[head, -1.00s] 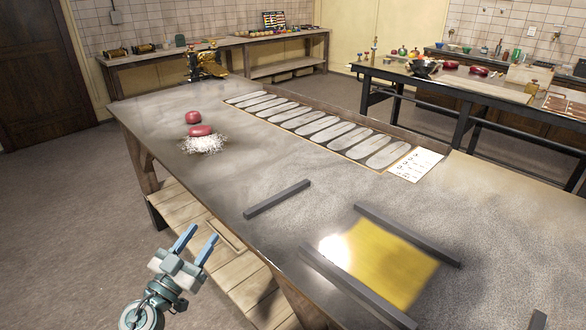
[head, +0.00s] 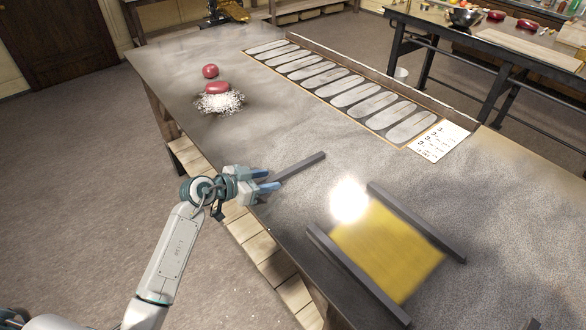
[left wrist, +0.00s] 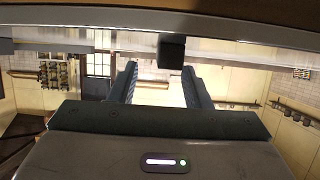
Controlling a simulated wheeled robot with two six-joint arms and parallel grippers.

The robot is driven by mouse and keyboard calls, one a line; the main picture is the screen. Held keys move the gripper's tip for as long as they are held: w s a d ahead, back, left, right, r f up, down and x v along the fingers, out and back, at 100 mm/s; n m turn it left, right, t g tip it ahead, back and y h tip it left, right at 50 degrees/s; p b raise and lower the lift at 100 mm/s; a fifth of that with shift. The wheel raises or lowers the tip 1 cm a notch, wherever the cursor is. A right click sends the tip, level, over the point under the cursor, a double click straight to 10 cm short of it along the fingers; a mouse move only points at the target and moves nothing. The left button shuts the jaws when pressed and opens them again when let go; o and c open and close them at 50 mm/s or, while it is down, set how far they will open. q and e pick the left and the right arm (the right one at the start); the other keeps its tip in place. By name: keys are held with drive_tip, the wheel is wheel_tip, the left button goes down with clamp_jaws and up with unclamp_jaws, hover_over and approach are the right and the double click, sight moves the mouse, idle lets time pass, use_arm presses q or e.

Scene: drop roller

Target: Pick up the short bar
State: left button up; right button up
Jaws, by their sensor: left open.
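The short dark grey bar (head: 303,166) lies on the steel tabletop near its front edge, slanting up to the right. My left gripper (head: 268,180) is open, with its blue fingers beside the bar's near left end, which they partly hide. In the left wrist view the open fingers (left wrist: 160,75) point ahead, and a dark square block (left wrist: 171,51), seemingly the bar's end, shows between and beyond their tips. I cannot tell whether the fingers touch the bar. My right gripper is not in view.
Two longer dark bars (head: 417,222) (head: 355,276) flank a glossy yellow slab (head: 388,252) on the right. Red lumps (head: 210,71) (head: 217,88) and white powder (head: 219,103) lie farther left. A row of grey ovals (head: 350,104) and a paper sheet (head: 440,141) line the back.

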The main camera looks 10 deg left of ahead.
sight(282, 173)
use_arm(q)
drive_tip(key=x, duration=0.1)
drive_tip(key=p+x, duration=0.1)
drive_tip(key=x, duration=0.1)
drive_tip(key=r+x, duration=0.1)
drive_tip(key=shift+w+d+f+p, duration=0.15)
drive_tip(key=shift+w+p, duration=0.2)
drive_tip(key=shift+w, duration=0.2)
drive_tip(key=shift+w+d+f, duration=0.2)
drive_tip(key=shift+w+f, duration=0.05)
drive_tip(key=shift+w, duration=0.1)
drive_tip(key=shift+s+a, duration=0.1)
drive_tip(key=shift+c, duration=0.4)
drive_tip(key=c, duration=0.4)
clamp_jaws()
drive_tip(key=shift+r, duration=0.1)
